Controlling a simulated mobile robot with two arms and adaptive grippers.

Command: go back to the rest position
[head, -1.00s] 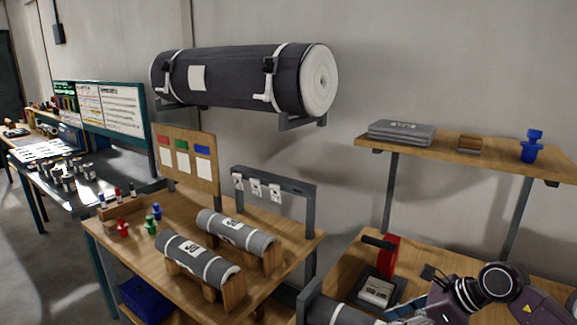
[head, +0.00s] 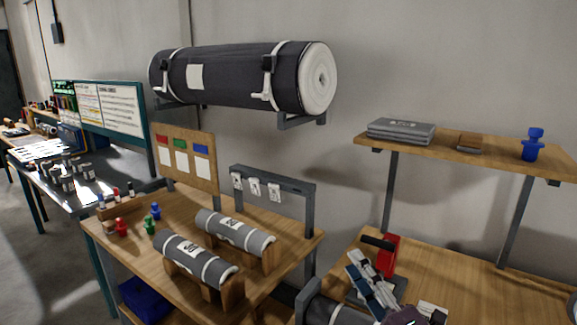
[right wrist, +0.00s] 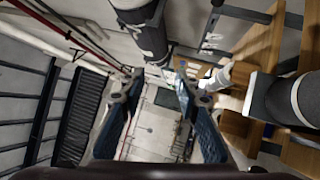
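My right gripper (head: 366,264) shows at the bottom right of the head view, in front of the red tool with a black handle (head: 388,255). In the right wrist view its two blue-grey fingers (right wrist: 158,84) stand apart with nothing held between them. My left gripper is not in view. Two small grey rolls with white bands, a front one (head: 190,258) and a back one (head: 237,231), lie in wooden cradles on the left bench. Another grey roll (head: 331,312) is partly cut off at the bottom edge.
A large dark roll (head: 230,78) hangs on wall brackets. A wooden shelf (head: 480,154) on the right holds grey folded items (head: 401,130) and a blue object (head: 533,145). A wooden bench (head: 490,290) lies below it, mostly clear at the right. Small coloured pieces stand on the left bench.

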